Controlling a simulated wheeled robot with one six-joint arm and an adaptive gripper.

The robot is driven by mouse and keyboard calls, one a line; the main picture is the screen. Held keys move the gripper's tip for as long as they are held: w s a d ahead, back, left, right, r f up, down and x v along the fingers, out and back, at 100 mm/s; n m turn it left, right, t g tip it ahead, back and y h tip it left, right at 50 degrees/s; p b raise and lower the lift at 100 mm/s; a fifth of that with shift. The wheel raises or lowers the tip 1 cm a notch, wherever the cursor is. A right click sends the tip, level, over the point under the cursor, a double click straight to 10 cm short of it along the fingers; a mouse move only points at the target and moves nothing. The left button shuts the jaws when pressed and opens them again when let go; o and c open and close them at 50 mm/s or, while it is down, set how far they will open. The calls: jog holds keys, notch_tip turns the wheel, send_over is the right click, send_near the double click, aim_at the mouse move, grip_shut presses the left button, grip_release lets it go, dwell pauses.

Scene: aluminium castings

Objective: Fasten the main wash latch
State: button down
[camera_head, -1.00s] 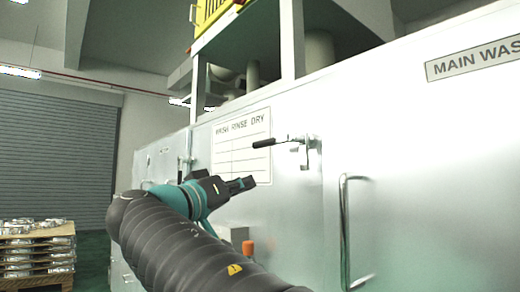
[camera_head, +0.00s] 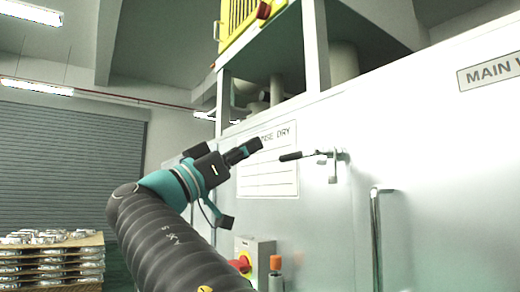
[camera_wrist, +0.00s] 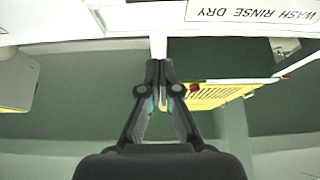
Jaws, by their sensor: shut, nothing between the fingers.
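The main wash latch (camera_head: 332,160) is a metal bracket with a dark-gripped lever (camera_head: 302,155) on the pale machine front. Its lever points left, roughly level. My gripper (camera_head: 252,147) is shut and empty. In the head view it is left of the lever's tip and slightly higher, in front of the wash-rinse-dry sign (camera_head: 268,180); a gap shows between them. In the wrist view my gripper (camera_wrist: 158,68) has its fingertips together, and the latch is not seen there. The sign plate reading "MAIN W" (camera_head: 492,72) is at the upper right.
A vertical door handle (camera_head: 376,235) stands out right of the latch. A control box with a red knob (camera_head: 255,258) and an orange-topped part (camera_head: 275,265) are below. A pallet of castings (camera_head: 60,262) is far left. A yellow guard (camera_head: 240,20) is above.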

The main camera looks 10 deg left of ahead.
jog(key=p+x, duration=0.3)
jog(key=x, duration=0.6)
jog(key=shift+d+f+b, duration=0.2)
jog(key=shift+f+b, duration=0.7)
jog(key=shift+f, duration=1.2)
